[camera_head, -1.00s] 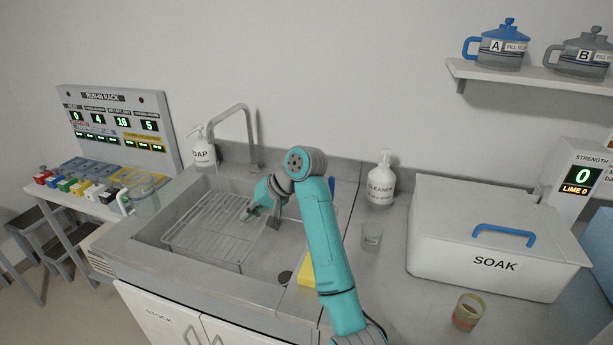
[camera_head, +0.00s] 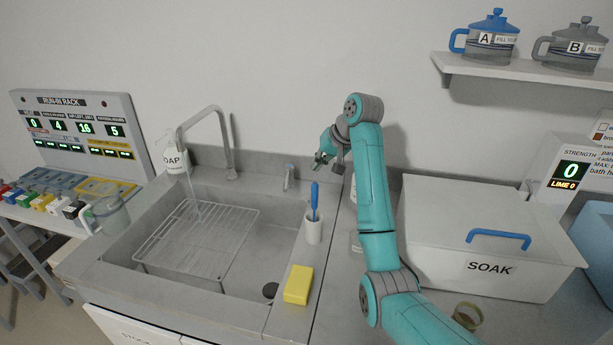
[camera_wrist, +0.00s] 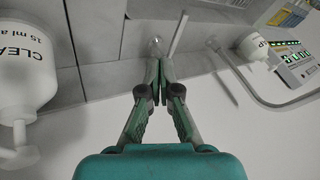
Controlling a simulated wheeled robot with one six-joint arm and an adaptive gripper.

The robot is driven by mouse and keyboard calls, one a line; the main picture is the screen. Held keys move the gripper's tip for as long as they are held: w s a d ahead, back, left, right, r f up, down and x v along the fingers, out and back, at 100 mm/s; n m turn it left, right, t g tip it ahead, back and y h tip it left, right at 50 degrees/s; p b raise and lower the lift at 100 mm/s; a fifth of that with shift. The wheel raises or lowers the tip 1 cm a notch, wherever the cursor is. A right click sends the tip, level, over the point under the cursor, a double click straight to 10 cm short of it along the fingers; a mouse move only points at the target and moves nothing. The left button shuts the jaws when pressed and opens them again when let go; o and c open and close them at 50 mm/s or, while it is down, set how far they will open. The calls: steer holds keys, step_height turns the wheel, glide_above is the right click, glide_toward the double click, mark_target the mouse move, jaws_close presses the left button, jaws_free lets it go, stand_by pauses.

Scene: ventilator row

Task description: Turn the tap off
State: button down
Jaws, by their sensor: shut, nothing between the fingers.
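The tap (camera_head: 225,140) is a grey bent spout behind the sink; it also shows in the wrist view (camera_wrist: 262,101). A faint pale streak, perhaps water, hangs below the spout's end over the rack. A small upright grey lever (camera_head: 289,178) stands on the sink's back ledge, right of the spout. My gripper (camera_head: 319,163) is above and a little right of the lever, apart from it in the head view. In the wrist view my gripper's fingertips (camera_wrist: 160,60) are together and empty, with a small pale shape just beyond them that I cannot make out surely.
A wire rack (camera_head: 205,237) sits in the sink (camera_head: 262,260). A white cup with a blue-handled brush (camera_head: 314,229) and a yellow sponge (camera_head: 298,285) stand on the right rim. The SOAK box (camera_head: 480,270) is at right. A cleaner bottle (camera_wrist: 25,75) is close in the wrist view.

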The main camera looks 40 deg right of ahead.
mark_target(287, 178)
steer(key=w+a+r+x, duration=0.1)
steer(key=x, duration=1.1)
steer(key=shift+w+r, duration=0.1)
steer(key=shift+w+a, duration=0.1)
